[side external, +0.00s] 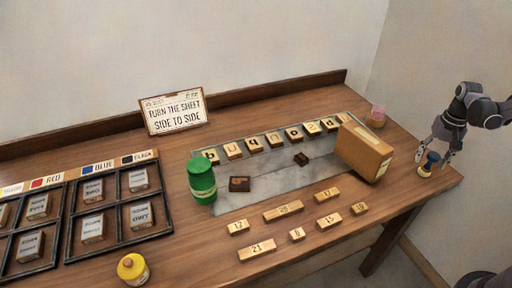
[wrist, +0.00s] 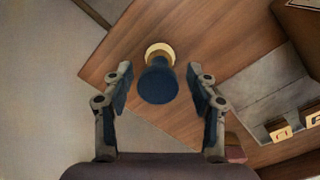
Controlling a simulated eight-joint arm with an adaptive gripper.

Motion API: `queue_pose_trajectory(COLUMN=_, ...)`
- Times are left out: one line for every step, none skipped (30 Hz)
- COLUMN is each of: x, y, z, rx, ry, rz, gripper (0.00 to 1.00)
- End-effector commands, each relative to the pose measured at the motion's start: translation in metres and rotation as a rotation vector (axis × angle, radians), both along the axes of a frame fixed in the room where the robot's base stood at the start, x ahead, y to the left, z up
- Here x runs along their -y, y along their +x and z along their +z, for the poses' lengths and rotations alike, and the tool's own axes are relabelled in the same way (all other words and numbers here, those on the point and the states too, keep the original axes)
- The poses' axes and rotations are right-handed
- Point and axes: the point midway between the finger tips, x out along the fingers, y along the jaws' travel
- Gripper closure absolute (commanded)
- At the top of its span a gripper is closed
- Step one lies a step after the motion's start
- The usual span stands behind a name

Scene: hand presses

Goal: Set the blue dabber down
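The blue dabber (side external: 431,161) stands upright at the right end of the table, close to the corner, with its pale base down and seemingly on the wood. In the wrist view the dabber (wrist: 158,82) is seen from above, dark blue with a cream base ring. My gripper (side external: 434,152) is around it from above. In the wrist view my gripper (wrist: 159,88) has its fingers on either side of the dabber, with a narrow gap showing on both sides, so it is open and not touching it.
A tan box (side external: 363,152) stands left of the dabber, and a pinkish cup (side external: 377,116) is behind it. A metal plate (side external: 275,190), numbered wooden blocks (side external: 283,210), a green bottle (side external: 202,181) and a yellow jar (side external: 133,268) lie further left. The table edge is close by.

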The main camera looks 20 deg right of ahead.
Motion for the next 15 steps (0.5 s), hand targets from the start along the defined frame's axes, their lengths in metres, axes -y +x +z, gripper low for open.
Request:
queue_pose_trajectory(x=0.0, y=0.0, z=0.0, rx=0.0, ry=0.0, rz=0.0, gripper=0.42)
queue_pose_trajectory(x=0.0, y=0.0, z=0.0, rx=0.0, ry=0.0, rz=0.0, gripper=0.42)
queue_pose_trajectory(x=0.0, y=0.0, z=0.0, rx=0.0, ry=0.0, rz=0.0, gripper=0.42)
queue_pose_trajectory(x=0.0, y=0.0, z=0.0, rx=0.0, ry=0.0, rz=0.0, gripper=0.42)
queue_pose_trajectory(x=0.0, y=0.0, z=0.001, rx=0.0, ry=0.0, rz=0.0, gripper=0.42)
queue_pose_trajectory(x=0.0, y=0.0, z=0.002, rx=0.0, ry=0.0, rz=0.0, gripper=0.42)
queue_pose_trajectory(x=0.0, y=0.0, z=0.004, rx=0.0, ry=0.0, rz=0.0, gripper=0.42)
queue_pose_trajectory(x=0.0, y=0.0, z=0.006, rx=0.0, ry=0.0, rz=0.0, gripper=0.42)
queue_pose_trajectory(x=0.0, y=0.0, z=0.009, rx=0.0, ry=0.0, rz=0.0, gripper=0.42)
queue_pose_trajectory(x=0.0, y=0.0, z=0.012, rx=0.0, ry=0.0, rz=0.0, gripper=0.42)
queue_pose_trajectory(x=0.0, y=0.0, z=0.016, rx=0.0, ry=0.0, rz=0.0, gripper=0.42)
queue_pose_trajectory(x=0.0, y=0.0, z=0.022, rx=0.0, ry=0.0, rz=0.0, gripper=0.42)
queue_pose_trajectory(x=0.0, y=0.0, z=0.027, rx=0.0, ry=0.0, rz=0.0, gripper=0.42)
queue_pose_trajectory(x=0.0, y=0.0, z=0.032, rx=0.0, ry=0.0, rz=0.0, gripper=0.42)
queue_pose_trajectory(x=-0.001, y=0.0, z=0.039, rx=-0.001, ry=-0.001, rz=0.0, gripper=0.42)
